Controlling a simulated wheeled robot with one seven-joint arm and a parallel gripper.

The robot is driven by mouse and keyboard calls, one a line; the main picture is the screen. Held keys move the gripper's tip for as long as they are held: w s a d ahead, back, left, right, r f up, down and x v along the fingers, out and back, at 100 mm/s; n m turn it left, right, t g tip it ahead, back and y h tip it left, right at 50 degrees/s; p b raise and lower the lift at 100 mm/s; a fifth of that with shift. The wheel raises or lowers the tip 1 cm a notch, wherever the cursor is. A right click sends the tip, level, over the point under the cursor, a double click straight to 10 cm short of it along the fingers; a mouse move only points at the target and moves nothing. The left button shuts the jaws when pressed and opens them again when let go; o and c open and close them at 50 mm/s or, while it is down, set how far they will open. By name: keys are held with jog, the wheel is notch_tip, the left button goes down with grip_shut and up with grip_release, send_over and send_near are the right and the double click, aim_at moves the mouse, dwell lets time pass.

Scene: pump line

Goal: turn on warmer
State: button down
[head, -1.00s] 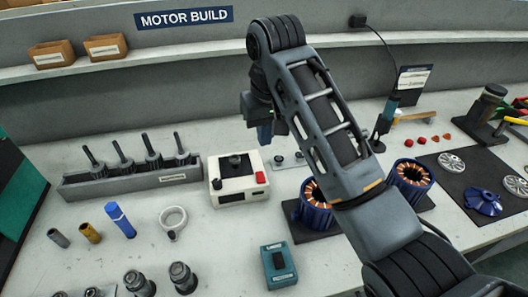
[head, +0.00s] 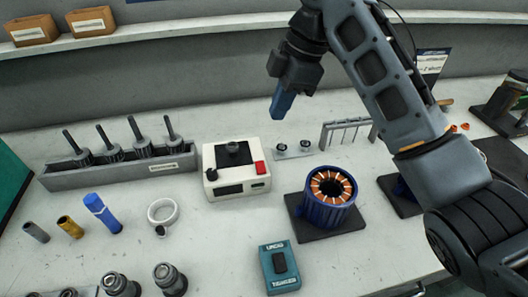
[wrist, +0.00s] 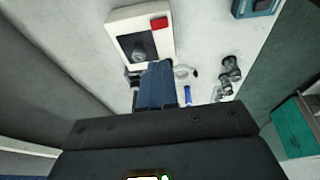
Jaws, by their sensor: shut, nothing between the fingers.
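A white box (head: 233,187), which looks like the warmer, stands on the bench in the head view. No lit lamp can be made out on the box.
A grey rack (head: 110,178) with several upright tools stands left of the box. A blue-cased copper-wound stator (head: 336,212) stands to its right and a teal device (head: 279,270) in front. A white ring (head: 152,214) lies at its left. A shelf (head: 180,28) runs behind.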

send_over(259, 164)
jog(key=d, duration=0.1)
notch_tip(259, 164, down, 12)
jog(key=shift+s+d+f, duration=0.1)
jog(key=shift+d, duration=0.05)
jog(key=shift+f, duration=0.65)
jog(key=shift+f, duration=0.1)
